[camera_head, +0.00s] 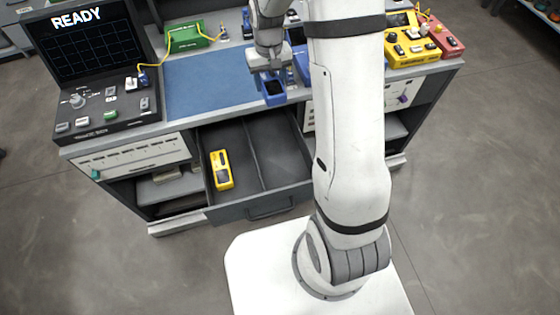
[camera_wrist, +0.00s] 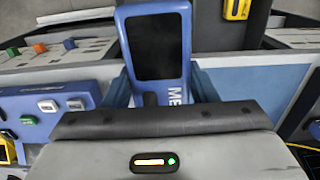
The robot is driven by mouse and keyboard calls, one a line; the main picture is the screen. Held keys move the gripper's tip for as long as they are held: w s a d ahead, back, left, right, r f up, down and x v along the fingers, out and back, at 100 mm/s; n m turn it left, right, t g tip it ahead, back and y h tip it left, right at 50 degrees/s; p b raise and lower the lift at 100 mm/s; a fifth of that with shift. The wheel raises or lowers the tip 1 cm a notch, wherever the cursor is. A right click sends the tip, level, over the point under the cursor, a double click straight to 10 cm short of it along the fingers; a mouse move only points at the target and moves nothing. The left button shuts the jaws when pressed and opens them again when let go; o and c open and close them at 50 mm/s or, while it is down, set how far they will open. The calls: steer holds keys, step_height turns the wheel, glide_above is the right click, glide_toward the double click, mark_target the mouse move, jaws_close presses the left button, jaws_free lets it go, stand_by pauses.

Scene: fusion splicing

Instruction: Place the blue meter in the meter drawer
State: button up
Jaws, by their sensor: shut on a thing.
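The blue meter (camera_head: 273,91) is a small blue handheld unit with a dark screen. My gripper (camera_head: 268,72) is shut on it, above the front edge of the bench. In the wrist view the blue meter (camera_wrist: 156,45) fills the upper middle, its screen towards the camera and part of its lettering visible. Its lower end is hidden behind the gripper body. The meter drawer (camera_head: 277,150) is pulled open below the bench top, with a divider down its middle. A yellow meter (camera_head: 221,170) lies in its left compartment; the visible right compartment is empty. My arm covers the drawer's right side.
A blue mat (camera_head: 205,85) lies on the bench. A black console (camera_head: 95,65) reading READY stands at the left, a green box (camera_head: 188,38) with a yellow cable at the back. Yellow (camera_head: 408,48) and red (camera_head: 445,40) units stand at the right.

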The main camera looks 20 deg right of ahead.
steer(key=shift+d, duration=0.2)
steer(key=b, duration=1.2)
glide_toward(282, 165)
step_height(282, 165, down, 2)
steer(key=shift+f+b, duration=0.2)
steer(key=shift+b, duration=0.25)
steer(key=shift+f, duration=2)
steer(key=shift+f+b, duration=0.25)
steer(key=shift+b, duration=0.15)
steer(key=o, duration=1.1)
steer(key=shift+r, duration=0.1)
steer(key=shift+o, duration=0.2)
